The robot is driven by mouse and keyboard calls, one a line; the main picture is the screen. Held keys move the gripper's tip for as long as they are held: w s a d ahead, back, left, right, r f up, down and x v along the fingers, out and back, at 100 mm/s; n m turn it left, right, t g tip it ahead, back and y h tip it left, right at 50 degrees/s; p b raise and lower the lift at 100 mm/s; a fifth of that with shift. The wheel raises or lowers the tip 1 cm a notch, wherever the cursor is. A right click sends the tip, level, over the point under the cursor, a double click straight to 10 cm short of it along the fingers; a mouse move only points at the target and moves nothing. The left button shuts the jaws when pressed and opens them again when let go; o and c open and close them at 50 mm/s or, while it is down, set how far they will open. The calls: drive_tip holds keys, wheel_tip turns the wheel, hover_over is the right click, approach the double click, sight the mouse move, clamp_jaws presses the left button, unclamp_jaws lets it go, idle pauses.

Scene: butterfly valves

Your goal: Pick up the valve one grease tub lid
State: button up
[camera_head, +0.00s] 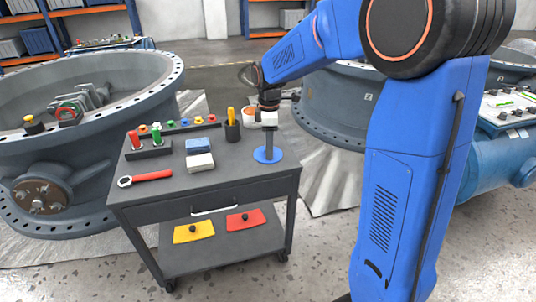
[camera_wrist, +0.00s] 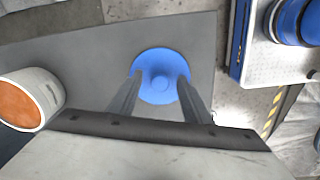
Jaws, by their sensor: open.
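A round blue lid (camera_head: 262,156) with a raised middle knob lies flat on the right part of the grey cart top. In the wrist view the lid (camera_wrist: 160,58) is centred ahead of my fingers. My gripper (camera_head: 269,144) points down over the lid, open and empty. In the wrist view its two dark fingers (camera_wrist: 160,78) stand to the left and right of the knob. Whether they touch the lid I cannot tell. An open white tub (camera_head: 249,117) with orange contents stands behind the lid; it shows at the left of the wrist view (camera_wrist: 49,92).
The cart top (camera_head: 225,180) also holds a black cup (camera_head: 232,132) with a yellow tool, blue and white blocks (camera_head: 200,162), a red-handled wrench (camera_head: 150,177) and a rack of coloured pieces. Large valve bodies (camera_head: 90,150) stand close on both sides. The cart's front right is clear.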

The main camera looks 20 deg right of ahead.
drive_tip(key=c, duration=1.1)
drive_tip(key=shift+c, duration=0.2)
